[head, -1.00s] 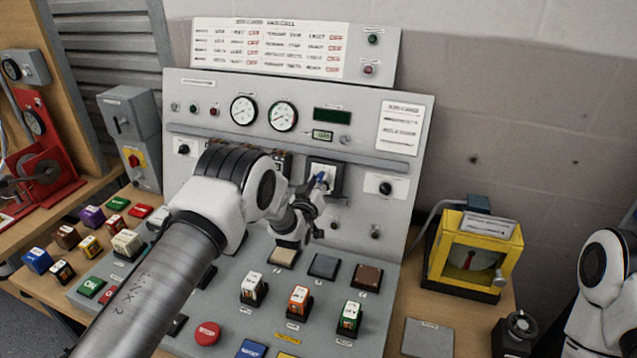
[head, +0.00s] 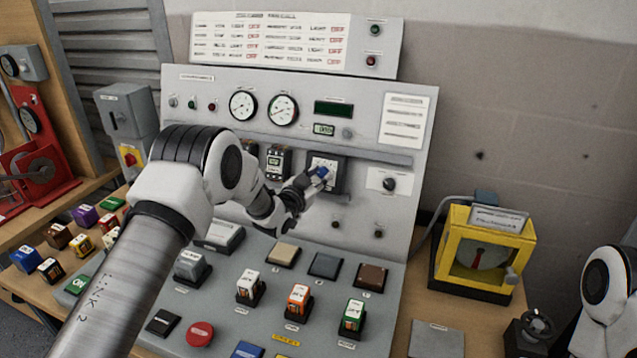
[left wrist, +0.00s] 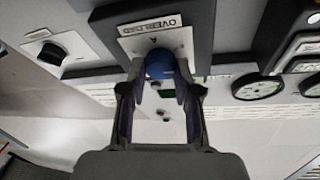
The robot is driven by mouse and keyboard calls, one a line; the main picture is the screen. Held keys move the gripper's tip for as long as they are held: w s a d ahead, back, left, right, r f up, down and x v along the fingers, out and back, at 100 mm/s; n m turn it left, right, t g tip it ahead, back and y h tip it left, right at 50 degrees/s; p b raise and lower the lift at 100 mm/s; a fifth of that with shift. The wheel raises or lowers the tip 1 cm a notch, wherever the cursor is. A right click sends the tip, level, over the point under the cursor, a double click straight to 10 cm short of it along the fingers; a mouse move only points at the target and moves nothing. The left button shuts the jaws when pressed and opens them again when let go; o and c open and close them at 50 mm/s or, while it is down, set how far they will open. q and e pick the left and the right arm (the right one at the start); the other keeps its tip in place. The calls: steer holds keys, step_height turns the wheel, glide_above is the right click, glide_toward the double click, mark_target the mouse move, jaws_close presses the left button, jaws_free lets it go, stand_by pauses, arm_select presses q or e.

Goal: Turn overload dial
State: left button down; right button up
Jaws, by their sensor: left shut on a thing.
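The overload dial is a blue knob (left wrist: 160,66) on a white plate marked "OVERLOAD" (left wrist: 158,37), set in a dark square frame. In the head view the knob (head: 321,172) sits on the upright grey panel, right of centre. My left gripper (left wrist: 160,90) is shut on the blue knob, one finger on each side. In the head view the left gripper (head: 312,182) reaches the knob from the lower left. The fingers hide the sides of the knob. My right gripper is not in view; only a white part of my right arm shows at the right edge.
A black rotary knob (head: 389,184) is right of the dial. Two round gauges (head: 283,110) are above left. Several coloured blocks and buttons (head: 298,299) cover the sloped desk below. A yellow-framed box (head: 484,250) stands at the right.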

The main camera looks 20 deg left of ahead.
arm_select(q)
steer(key=shift+m, duration=0.6)
steer(key=c, duration=0.8)
jaws_free()
steer(key=shift+c, duration=0.2)
steer(key=s+a, duration=0.2)
steer(key=s, duration=0.9)
steer(key=shift+s+a+r, duration=0.25)
steer(key=shift+s, duration=0.05)
